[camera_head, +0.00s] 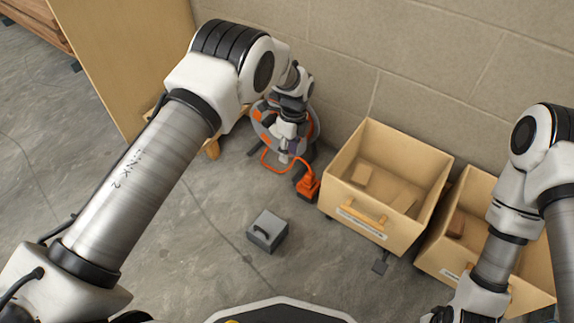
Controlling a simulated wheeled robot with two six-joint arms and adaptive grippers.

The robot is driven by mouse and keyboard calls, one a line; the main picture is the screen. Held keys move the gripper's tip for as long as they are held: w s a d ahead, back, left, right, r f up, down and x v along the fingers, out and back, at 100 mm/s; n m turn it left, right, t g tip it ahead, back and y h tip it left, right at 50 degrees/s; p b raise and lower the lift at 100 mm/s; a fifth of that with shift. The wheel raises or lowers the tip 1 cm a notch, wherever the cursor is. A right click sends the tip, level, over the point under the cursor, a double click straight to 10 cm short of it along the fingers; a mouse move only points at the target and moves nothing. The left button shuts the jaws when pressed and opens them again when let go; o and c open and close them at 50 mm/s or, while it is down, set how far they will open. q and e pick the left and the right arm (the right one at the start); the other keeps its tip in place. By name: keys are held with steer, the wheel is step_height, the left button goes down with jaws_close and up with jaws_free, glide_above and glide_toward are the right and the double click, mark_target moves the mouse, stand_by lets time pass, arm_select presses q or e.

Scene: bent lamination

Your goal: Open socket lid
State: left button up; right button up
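A cable reel with an orange and grey round body (262,118) stands on the floor against the block wall. An orange cable runs from it to an orange plug (307,184) on the floor to its right. My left gripper (289,147) is in front of the reel's middle, close to it or touching it; I cannot tell which. Its fingers are small and dark here, so their opening does not show. My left arm and gripper hide much of the reel's face, and I cannot make out a socket lid. My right gripper is not visible; my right forearm runs down at the right edge.
A grey box with a dark handle (267,231) sits on the open floor. Two tan bins stand to the right, one (400,165) against the wall with blocks inside, another (455,258) partly behind my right arm. A tan panel (128,60) stands at the upper left.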

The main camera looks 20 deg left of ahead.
arm_select(q)
steer(key=r, duration=0.3)
steer(key=shift+w+d+r, duration=0.1)
steer(key=shift+w+r, duration=0.05)
steer(key=shift+w, duration=0.05)
